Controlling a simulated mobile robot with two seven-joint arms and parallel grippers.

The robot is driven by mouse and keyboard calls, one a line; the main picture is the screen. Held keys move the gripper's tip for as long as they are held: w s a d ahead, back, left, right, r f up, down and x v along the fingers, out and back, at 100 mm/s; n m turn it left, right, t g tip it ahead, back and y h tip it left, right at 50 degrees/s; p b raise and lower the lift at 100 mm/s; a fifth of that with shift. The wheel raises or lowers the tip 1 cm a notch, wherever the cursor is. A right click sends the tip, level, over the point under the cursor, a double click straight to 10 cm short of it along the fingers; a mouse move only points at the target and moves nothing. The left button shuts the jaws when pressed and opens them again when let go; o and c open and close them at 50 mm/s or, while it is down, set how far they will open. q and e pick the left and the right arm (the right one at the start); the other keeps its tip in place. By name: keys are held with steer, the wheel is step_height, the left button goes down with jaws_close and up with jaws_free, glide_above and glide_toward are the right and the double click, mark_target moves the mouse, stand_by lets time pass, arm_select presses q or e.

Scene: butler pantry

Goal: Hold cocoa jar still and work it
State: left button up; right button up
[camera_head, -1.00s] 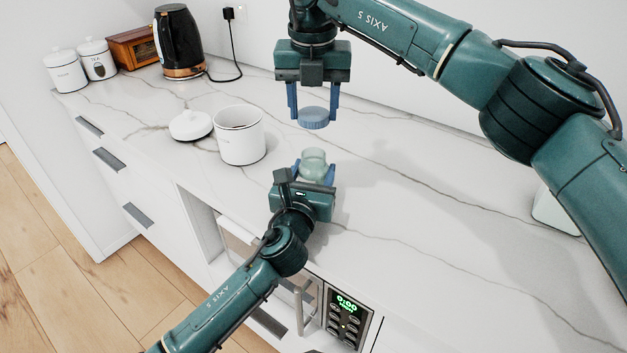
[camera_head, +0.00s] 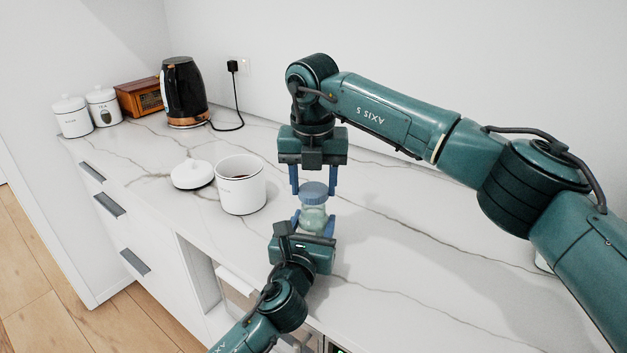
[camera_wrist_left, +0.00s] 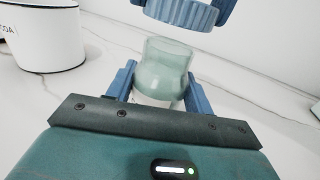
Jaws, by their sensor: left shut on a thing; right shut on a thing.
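The cocoa jar (camera_head: 313,217) is a small pale green glass jar standing upright between the fingers of my left gripper (camera_head: 315,224), which is shut on it. It also shows in the left wrist view (camera_wrist_left: 165,70), with its mouth uncovered. My right gripper (camera_head: 315,188) is shut on a blue ridged lid (camera_head: 314,190) and points down from above. In the left wrist view the lid (camera_wrist_left: 182,14) is just above the jar's mouth, with a small gap between them. The jar's lower part is partly hidden by my left gripper.
An open white canister (camera_head: 240,190) with dark contents stands left of the jar; its white lid (camera_head: 192,175) lies beside it. A black kettle (camera_head: 183,92), wooden box (camera_head: 140,97) and two white canisters (camera_head: 72,117) stand at the back left. The marble counter (camera_head: 430,265) is clear on the right.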

mark_target(312, 188)
steer(key=shift+f, duration=0.9)
steer(key=shift+f, duration=0.5)
steer(key=m, duration=0.7)
steer(key=shift+a+h, duration=0.1)
steer(key=shift+h, duration=0.3)
steer(key=m, duration=0.5)
steer(key=shift+g, duration=0.4)
steer(key=m, duration=0.7)
steer(key=shift+w+f+m+g+h, duration=0.1)
steer(key=shift+w+m+g+h, duration=0.05)
steer(key=shift+m+g+h, duration=0.2)
steer(key=m+g, duration=0.1)
steer(key=m, duration=0.5)
steer(key=shift+m, duration=0.25)
